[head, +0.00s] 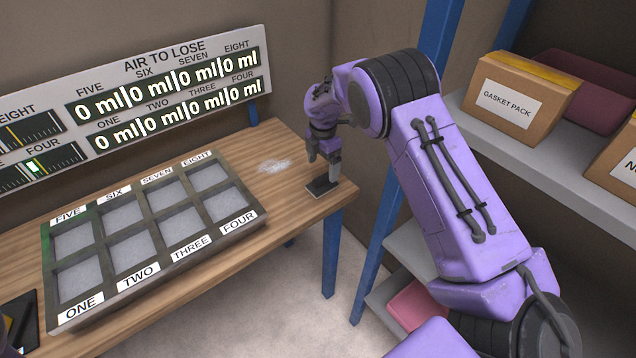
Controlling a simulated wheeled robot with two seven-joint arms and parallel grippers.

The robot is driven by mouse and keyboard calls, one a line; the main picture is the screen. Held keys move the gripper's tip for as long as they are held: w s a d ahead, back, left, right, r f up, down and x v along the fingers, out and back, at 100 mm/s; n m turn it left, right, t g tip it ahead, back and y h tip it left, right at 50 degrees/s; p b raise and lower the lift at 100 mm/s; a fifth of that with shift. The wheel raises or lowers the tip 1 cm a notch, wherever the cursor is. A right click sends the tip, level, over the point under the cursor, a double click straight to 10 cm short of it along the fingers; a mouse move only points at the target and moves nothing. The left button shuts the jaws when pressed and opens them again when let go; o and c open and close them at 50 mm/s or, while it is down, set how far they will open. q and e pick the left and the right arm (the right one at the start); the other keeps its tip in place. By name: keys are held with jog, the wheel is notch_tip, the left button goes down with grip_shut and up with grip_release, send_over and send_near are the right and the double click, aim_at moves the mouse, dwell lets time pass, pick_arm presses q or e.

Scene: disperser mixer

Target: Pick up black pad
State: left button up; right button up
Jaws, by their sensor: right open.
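The black pad (319,189) is a small dark flat rectangle lying on the right end of the wooden table, near its edge. My right gripper (324,162) points down just above the pad, with its fingers apart. One fingertip overlaps the pad in the picture, and I cannot tell whether it touches. My left gripper is not in view.
A tray (157,276) with several numbered compartments covers the table's middle. A display board (170,50) stands at the back. Shelves with a gasket pack box (508,102) stand at right.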

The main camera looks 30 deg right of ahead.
aim_at(322, 177)
jog(key=f+p, duration=0.1)
jog(key=f, duration=0.1)
jog(key=f+p, duration=0.1)
jog(key=f, duration=0.1)
jog(key=f+p, duration=0.1)
jog(key=f, duration=0.1)
jog(key=shift+w+d, duration=0.2)
jog(key=shift+w, duration=0.1)
jog(key=shift+f, duration=0.4)
jog(key=c, duration=1.1)
